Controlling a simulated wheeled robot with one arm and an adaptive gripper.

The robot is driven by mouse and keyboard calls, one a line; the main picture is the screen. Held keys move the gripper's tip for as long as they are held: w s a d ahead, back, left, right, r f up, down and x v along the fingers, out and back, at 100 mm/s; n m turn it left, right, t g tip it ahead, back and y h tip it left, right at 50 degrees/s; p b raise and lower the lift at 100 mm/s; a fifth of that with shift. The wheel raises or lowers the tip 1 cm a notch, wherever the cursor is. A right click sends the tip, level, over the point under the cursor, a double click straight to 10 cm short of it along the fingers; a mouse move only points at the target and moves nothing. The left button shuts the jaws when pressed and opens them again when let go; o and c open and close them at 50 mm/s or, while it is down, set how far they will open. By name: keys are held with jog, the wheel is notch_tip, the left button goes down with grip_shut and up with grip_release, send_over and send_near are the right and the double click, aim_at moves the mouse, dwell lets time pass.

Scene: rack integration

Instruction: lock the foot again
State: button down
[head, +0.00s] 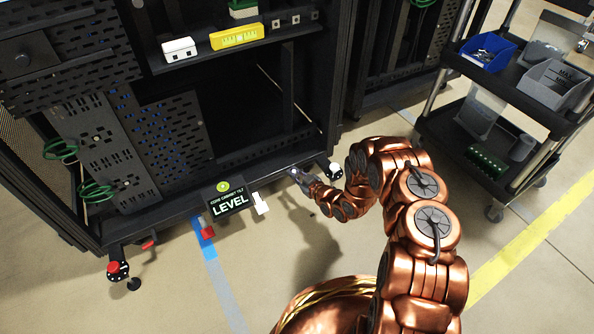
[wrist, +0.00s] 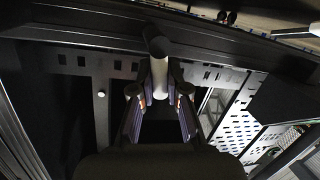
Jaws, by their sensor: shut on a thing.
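The black cabinet (head: 165,205) has a sign (head: 228,197) on its lower front edge reading "LEVEL". One foot with a red knob (head: 117,270) stands at its front left corner. Another foot with a pale top (head: 335,170) shows at the front right corner, beside my gripper (head: 297,174). A white lever (head: 260,203) and a red piece (head: 207,232) stick out below the front edge. In the wrist view, my gripper (wrist: 160,103) is shut on a pale cylindrical handle (wrist: 158,76) with a dark round end (wrist: 158,45). The fingers hide part of the handle; which lock part it is, I cannot tell.
A black cart (head: 510,110) with a blue bin (head: 488,50) and grey bins (head: 555,84) stands at the right. Green cables (head: 95,190) hang at the cabinet's left. A blue tape line (head: 220,280) marks the floor; open floor lies in front of the cabinet.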

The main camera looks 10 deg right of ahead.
jog(key=shift+s+a+f+n+h, duration=0.15)
jog(key=shift+a+n+h, duration=0.15)
jog(key=shift+n, duration=0.5)
jog(key=shift+a+f+n+h, duration=0.1)
jog(key=shift+a+n+h, duration=0.2)
jog(key=shift+n, duration=0.5)
jog(key=c, duration=1.2)
grip_release()
jog(key=shift+o, duration=0.2)
jog(key=shift+s, duration=0.1)
jog(key=v, duration=1.2)
